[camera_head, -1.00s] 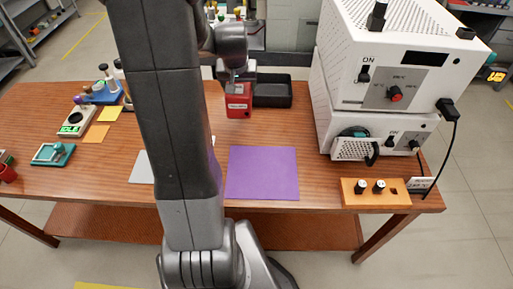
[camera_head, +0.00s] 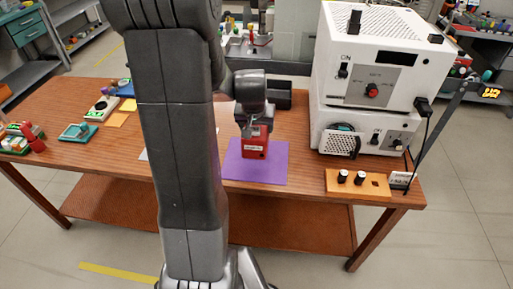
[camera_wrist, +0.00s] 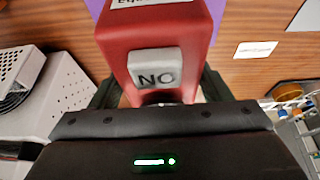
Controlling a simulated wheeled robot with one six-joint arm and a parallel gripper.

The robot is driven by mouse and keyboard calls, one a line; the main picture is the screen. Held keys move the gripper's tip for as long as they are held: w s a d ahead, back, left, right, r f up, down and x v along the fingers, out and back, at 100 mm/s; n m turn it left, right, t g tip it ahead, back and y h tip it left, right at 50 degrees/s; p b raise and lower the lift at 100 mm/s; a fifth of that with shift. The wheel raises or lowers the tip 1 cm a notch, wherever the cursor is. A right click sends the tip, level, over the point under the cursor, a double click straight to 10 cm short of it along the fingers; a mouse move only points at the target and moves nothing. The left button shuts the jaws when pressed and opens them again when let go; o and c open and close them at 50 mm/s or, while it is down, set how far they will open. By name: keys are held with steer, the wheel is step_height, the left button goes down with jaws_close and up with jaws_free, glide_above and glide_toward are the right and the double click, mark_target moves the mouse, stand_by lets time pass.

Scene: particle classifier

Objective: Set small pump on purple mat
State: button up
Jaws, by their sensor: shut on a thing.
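The small pump is a red box with a white label (camera_head: 255,147). In the wrist view the red pump (camera_wrist: 125,33) fills the top centre and shows a grey switch block marked "NO". My gripper (camera_head: 254,128) is shut on the pump, with a finger on either side in the wrist view (camera_wrist: 160,90). The purple mat (camera_head: 258,174) lies flat on the wooden table, and the pump is over its upper middle. I cannot tell whether the pump's base touches the mat. A little of the mat (camera_wrist: 216,8) shows behind the pump in the wrist view.
White stacked machines (camera_head: 365,90) stand to the right of the mat. An orange block with black knobs (camera_head: 357,184) lies in front of them. A black tray (camera_head: 279,94) is behind the mat. Small instruments (camera_head: 77,132) sit at the left. My arm hides part of the table.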

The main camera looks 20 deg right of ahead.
mark_target(255, 128)
steer(key=shift+f, duration=2.9)
steer(key=shift+f+b, duration=0.15)
steer(key=shift+b, duration=0.2)
steer(key=o, duration=1.5)
steer(key=shift+c, duration=0.2)
steer(key=shift+r, duration=0.35)
steer(key=p+v, duration=0.1)
steer(key=v, duration=1)
steer(key=shift+s+a+r, duration=0.1)
steer(key=shift+s+r, duration=0.1)
steer(key=shift+r, duration=0.05)
